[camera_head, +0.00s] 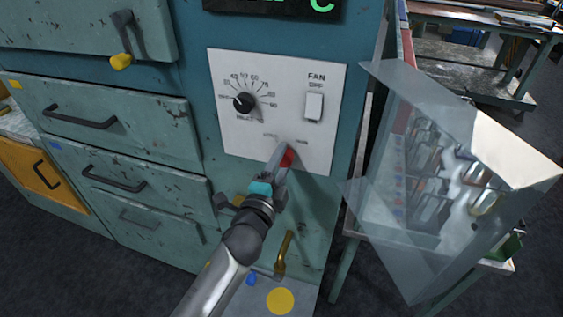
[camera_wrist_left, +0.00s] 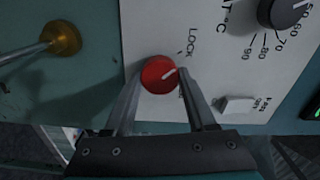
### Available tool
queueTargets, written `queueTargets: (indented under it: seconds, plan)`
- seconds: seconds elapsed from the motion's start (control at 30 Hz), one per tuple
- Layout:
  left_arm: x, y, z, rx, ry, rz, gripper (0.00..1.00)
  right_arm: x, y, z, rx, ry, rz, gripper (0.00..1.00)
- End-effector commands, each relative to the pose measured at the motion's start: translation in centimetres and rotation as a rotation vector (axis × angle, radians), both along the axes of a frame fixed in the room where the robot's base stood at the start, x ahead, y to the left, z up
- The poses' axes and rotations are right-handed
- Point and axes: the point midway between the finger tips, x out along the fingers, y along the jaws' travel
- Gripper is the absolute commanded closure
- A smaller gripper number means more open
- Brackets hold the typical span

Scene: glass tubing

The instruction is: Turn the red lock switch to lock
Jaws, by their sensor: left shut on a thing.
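The red lock switch (camera_wrist_left: 159,75) is a round red knob on the white control panel (camera_head: 228,70). In the left wrist view its white mark slants toward the upper right of the picture, and the word LOCK is printed above and to the right of the knob. Other lettering by the knob is partly hidden by a finger. My left gripper (camera_wrist_left: 162,98) has one finger on each side of the knob and is shut on it. In the head view the gripper (camera_head: 283,154) reaches the panel's lower edge, and only a little red (camera_head: 287,158) shows. My right gripper is not in view.
A black dial (camera_head: 244,102) and a white fan switch (camera_head: 314,106) are on the same panel above the gripper. A brass handle (camera_head: 284,252) is below. A clear-sided case (camera_head: 408,170) stands to the right. Drawers (camera_head: 110,130) fill the left.

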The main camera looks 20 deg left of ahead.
Motion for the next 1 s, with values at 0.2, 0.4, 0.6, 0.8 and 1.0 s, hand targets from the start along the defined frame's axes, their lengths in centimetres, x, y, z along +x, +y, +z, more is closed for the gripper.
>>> queueTargets:
  seconds: [0.2,0.4,0.6,0.8,1.0]
  plan:
    - [0.00,0.02,0.00,-0.048,0.002,0.001,0.99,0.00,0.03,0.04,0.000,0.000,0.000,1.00]
    - [0.00,0.01,0.00,-0.059,0.002,0.000,0.99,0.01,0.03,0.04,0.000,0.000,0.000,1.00]
    - [0.00,0.00,-0.01,-0.060,0.002,0.000,0.99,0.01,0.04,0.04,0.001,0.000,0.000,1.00]
    - [0.00,-0.01,-0.01,-0.059,0.003,0.000,0.28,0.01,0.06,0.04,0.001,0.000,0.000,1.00]
    - [0.00,0.00,0.00,-0.057,0.002,0.000,0.14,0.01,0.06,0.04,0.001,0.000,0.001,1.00]
